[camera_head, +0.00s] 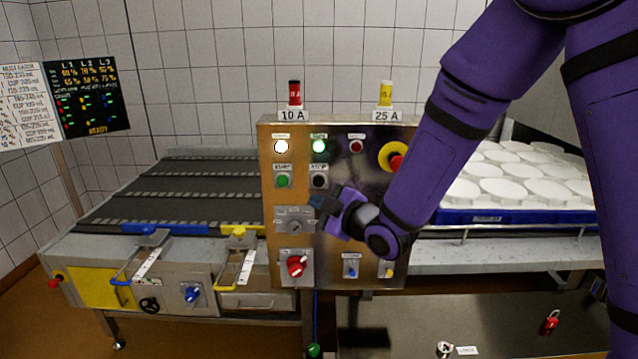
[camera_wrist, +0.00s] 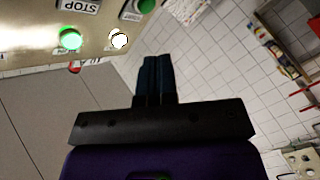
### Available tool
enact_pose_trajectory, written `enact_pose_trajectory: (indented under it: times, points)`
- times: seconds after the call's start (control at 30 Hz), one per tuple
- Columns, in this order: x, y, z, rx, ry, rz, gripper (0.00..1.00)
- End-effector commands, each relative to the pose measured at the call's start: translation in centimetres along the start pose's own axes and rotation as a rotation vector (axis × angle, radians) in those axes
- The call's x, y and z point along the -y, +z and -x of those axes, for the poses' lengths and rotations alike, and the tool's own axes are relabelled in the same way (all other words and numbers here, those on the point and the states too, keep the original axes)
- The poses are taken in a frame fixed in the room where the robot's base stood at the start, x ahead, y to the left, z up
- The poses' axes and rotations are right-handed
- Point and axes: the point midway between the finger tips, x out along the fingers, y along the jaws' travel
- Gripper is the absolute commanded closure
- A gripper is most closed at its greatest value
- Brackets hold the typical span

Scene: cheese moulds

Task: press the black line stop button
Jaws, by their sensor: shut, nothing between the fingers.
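The black stop button (camera_head: 320,181) sits on the steel control panel (camera_head: 267,240), under a STOP label and right of the green start button (camera_head: 282,181). My gripper (camera_head: 318,203) is in front of the panel, just below and touching or nearly touching the button in the picture; I cannot tell the gap in depth. In the wrist view my gripper's dark fingers (camera_wrist: 158,62) are together and empty. The STOP label (camera_wrist: 78,6) shows upside down there at the top left, and the black button itself is out of that frame.
The panel also bears a lit white lamp (camera_head: 281,147), a lit green lamp (camera_head: 319,146), a dark red lamp (camera_head: 356,146), a yellow-backed red emergency button (camera_head: 393,157) and a red rotary switch (camera_head: 296,266). A conveyor (camera_head: 165,187) lies left; a blue tray of white moulds (camera_head: 487,216) lies right.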

Motion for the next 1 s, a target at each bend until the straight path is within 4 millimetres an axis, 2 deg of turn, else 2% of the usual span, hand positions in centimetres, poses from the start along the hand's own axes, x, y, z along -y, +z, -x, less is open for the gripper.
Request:
enact_pose_trajectory:
  times: [0.5, 1.0]
  points:
    - [-3.1, 3.1, -4.3, 0.001, 0.000, 0.001, 1.00]
    - [-3.7, 3.7, -5.0, 0.000, 0.000, 0.001, 1.00]
